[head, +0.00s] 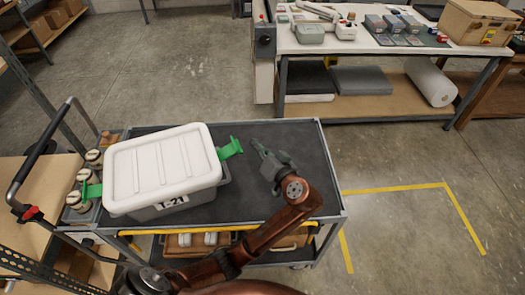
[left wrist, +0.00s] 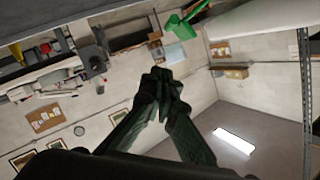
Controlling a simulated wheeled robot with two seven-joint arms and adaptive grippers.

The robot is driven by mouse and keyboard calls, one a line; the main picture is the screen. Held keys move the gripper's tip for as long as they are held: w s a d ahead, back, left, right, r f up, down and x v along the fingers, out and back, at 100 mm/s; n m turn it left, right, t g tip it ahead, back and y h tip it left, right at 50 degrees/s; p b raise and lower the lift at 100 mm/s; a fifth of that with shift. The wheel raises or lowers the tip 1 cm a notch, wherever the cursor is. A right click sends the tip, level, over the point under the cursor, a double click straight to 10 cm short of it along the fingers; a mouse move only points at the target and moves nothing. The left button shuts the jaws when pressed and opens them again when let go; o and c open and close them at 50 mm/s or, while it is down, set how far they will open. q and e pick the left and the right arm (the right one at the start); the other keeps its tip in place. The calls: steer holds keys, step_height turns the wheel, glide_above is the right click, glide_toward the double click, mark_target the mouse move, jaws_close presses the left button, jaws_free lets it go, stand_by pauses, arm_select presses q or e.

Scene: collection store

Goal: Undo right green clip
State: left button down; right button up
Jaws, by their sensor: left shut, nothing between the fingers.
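The right green clip (head: 231,148) sticks outward and slightly up from the box's right side. The left green clip (head: 90,191) juts out on the opposite side. My left gripper (head: 257,146) is shut and empty, just right of the right clip, with a small gap seen between them. In the left wrist view its fingertips (left wrist: 162,85) are together, and the green clip (left wrist: 188,20) shows beyond them beside the white lid (left wrist: 265,18). My right gripper is not in view.
The cart top (head: 230,205) is clear right of and in front of the box. Several jars (head: 88,175) stand at the box's left. The cart has a raised rim and a yellow front bar (head: 150,232). A workbench (head: 370,45) with items stands behind.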

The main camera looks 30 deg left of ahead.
mark_target(227, 151)
arm_select(q)
steer(key=a+f+b, duration=0.1)
steer(key=a+f, duration=0.3)
steer(key=shift+w+a+f, duration=0.15)
steer(key=shift+w+a, duration=0.1)
steer(key=shift+a, duration=0.15)
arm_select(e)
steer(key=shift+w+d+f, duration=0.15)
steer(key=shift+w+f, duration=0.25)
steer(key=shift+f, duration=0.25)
arm_select(q)
steer(key=shift+w+d+f+m+y+p, duration=0.15)
steer(key=shift+f+m+y+p, duration=0.1)
steer(key=shift+f+m+p, duration=0.35)
steer(key=shift+w+d+f+m+y+p, duration=0.15)
steer(key=shift+f+m+y+p, duration=0.1)
steer(key=shift+f+m+p, duration=0.35)
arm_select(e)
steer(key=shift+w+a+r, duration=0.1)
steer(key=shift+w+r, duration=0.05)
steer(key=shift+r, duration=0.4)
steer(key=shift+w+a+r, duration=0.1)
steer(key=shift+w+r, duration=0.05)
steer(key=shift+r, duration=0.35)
